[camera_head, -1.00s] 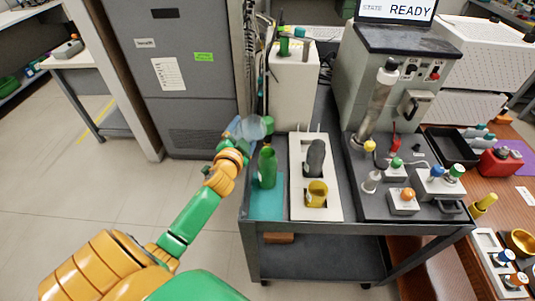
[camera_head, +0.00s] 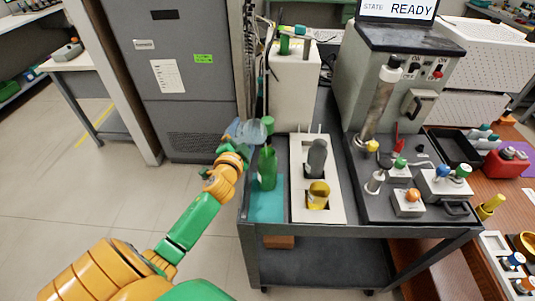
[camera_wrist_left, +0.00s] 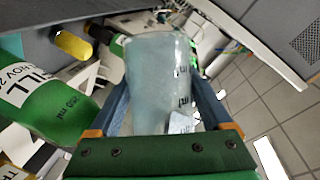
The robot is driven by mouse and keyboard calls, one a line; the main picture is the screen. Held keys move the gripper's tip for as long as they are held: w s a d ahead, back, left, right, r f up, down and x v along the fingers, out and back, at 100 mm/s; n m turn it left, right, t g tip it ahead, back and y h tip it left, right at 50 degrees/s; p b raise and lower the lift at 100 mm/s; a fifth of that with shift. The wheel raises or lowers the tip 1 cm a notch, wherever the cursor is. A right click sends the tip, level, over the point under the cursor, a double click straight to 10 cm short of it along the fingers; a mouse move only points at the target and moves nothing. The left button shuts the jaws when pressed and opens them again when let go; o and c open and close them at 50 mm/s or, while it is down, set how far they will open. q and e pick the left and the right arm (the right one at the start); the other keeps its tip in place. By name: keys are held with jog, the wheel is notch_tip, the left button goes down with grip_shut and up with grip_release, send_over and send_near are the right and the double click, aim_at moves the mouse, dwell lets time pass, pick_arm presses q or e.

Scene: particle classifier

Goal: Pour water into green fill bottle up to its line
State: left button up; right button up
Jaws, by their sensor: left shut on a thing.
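The green fill bottle (camera_head: 267,169) stands upright on a teal mat (camera_head: 266,207) at the cart's left end. Its FILL label and a 250 ml mark show at the left of the left wrist view (camera_wrist_left: 45,100). My left gripper (camera_head: 238,148) is shut on a clear container (camera_wrist_left: 160,80) with ml marks and pale bluish contents. In the head view the container (camera_head: 240,130) is just left of the bottle's top and partly hidden by the gripper. I cannot tell the bottle's water level or whether water is flowing. My right gripper is out of view.
A white rack (camera_head: 331,212) with a grey bottle (camera_head: 317,157) and a yellow one (camera_head: 318,194) stands right of the mat. A white box (camera_head: 293,85) is behind. A grey cabinet (camera_head: 185,100) is at the left. Open floor lies before the cart.

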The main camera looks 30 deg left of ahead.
pick_arm(q)
jog(key=shift+d+r+m+t+y+b, duration=0.1)
jog(key=shift+r+m+t+y+b, duration=0.4)
jog(key=shift+r+m+b, duration=0.8)
dwell(2.7)
jog(key=shift+d+m, duration=0.25)
jog(key=shift+m, duration=0.45)
dwell(0.9)
